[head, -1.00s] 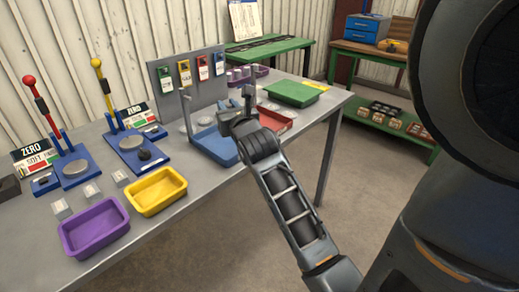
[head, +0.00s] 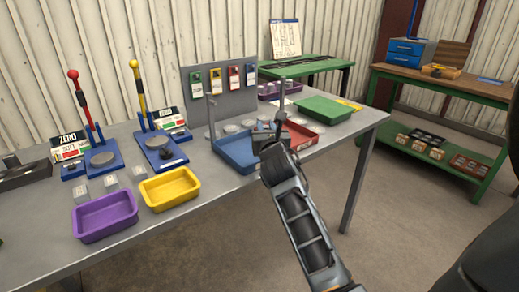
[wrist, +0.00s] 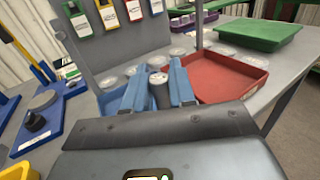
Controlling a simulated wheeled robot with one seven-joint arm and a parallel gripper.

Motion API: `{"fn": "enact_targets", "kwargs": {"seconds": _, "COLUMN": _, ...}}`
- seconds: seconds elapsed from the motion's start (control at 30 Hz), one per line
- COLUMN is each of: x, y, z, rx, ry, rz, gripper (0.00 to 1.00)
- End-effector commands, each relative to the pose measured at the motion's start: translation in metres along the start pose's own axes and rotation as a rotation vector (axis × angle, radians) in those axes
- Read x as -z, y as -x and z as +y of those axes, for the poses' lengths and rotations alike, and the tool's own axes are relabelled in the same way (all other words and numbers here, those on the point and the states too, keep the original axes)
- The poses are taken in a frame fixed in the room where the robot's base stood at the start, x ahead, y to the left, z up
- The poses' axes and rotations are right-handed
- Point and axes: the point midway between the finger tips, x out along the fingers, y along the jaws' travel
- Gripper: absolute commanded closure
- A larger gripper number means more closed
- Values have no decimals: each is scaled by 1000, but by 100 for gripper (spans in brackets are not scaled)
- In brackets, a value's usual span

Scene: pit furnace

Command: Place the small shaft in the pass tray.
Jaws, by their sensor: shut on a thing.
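My gripper (wrist: 158,84) is shut on a short grey cylinder, which I take for the small shaft (wrist: 159,92); it stands upright between the two blue fingers. In the head view my gripper (head: 268,132) is over the bench between the blue tray (head: 236,153) and the red tray (head: 301,141), and the shaft cannot be made out there. In the wrist view the red tray (wrist: 232,80) lies just right of the fingers, and the blue tray is partly hidden behind them. A green tray (head: 325,109) sits farther right. No readable label shows which is the pass tray.
Two thin posts (head: 210,118) rise near the blue tray. A tag board (head: 222,90) stands behind. Purple (head: 105,217) and yellow (head: 169,190) trays and two lever stands (head: 101,158) are at the left. Pale discs (wrist: 178,52) lie behind the fingers.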

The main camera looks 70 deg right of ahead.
Motion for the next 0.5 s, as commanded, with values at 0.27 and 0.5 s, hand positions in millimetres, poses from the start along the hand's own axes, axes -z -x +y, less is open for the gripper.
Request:
{"fn": "enact_targets", "kwargs": {"seconds": 0.27, "x": 15, "y": -11, "z": 18, "rx": 1, "ry": 0, "rz": 0, "gripper": 100}}
{"fn": "enact_targets", "kwargs": {"seconds": 0.5, "x": 46, "y": -11, "z": 18, "rx": 2, "ry": 2, "rz": 1, "gripper": 100}}
